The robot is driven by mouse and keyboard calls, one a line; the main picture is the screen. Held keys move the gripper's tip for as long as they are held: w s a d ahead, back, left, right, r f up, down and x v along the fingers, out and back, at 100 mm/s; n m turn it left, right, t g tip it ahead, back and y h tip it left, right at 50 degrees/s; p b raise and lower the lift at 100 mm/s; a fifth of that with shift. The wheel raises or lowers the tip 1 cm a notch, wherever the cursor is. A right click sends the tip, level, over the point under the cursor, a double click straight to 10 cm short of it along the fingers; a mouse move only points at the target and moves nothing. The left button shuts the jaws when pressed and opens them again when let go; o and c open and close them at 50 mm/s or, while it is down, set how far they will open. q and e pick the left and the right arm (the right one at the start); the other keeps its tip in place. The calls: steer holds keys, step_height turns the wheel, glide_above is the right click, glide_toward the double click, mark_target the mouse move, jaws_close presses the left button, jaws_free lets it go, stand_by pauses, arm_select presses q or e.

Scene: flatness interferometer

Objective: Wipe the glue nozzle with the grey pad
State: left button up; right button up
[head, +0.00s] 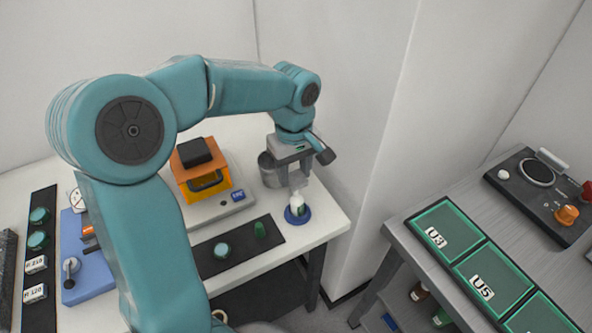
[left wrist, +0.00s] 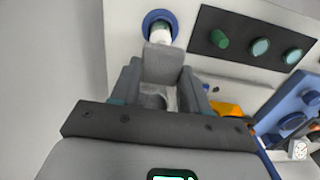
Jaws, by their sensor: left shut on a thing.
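My left gripper (head: 297,183) points down at the right end of the white table, over the glue bottle (head: 298,206). The bottle is white with some green and stands in a round blue holder (head: 298,219). In the left wrist view the gripper (left wrist: 160,82) is shut on the grey pad (left wrist: 163,63), a block between the two fingers. The bottle's white part (left wrist: 160,34) shows just beyond the pad inside the blue ring (left wrist: 150,20). The nozzle is hidden, and I cannot tell whether the pad touches it. My right gripper is not in view.
A metal cup (head: 267,172) stands close behind the gripper. An orange device (head: 203,183) on a pale base is to its left. A dark strip (head: 237,247) with green knobs lies in front. A second table with green trays (head: 447,230) stands right, across a gap.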

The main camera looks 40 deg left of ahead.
arm_select(q)
steer(key=shift+d, duration=0.1)
steer(key=shift+d, duration=0.6)
steer(key=shift+a, duration=0.15)
steer(key=shift+a, duration=0.5)
steer(key=shift+d, duration=0.1)
steer(key=shift+d, duration=0.55)
steer(key=shift+a, duration=0.2)
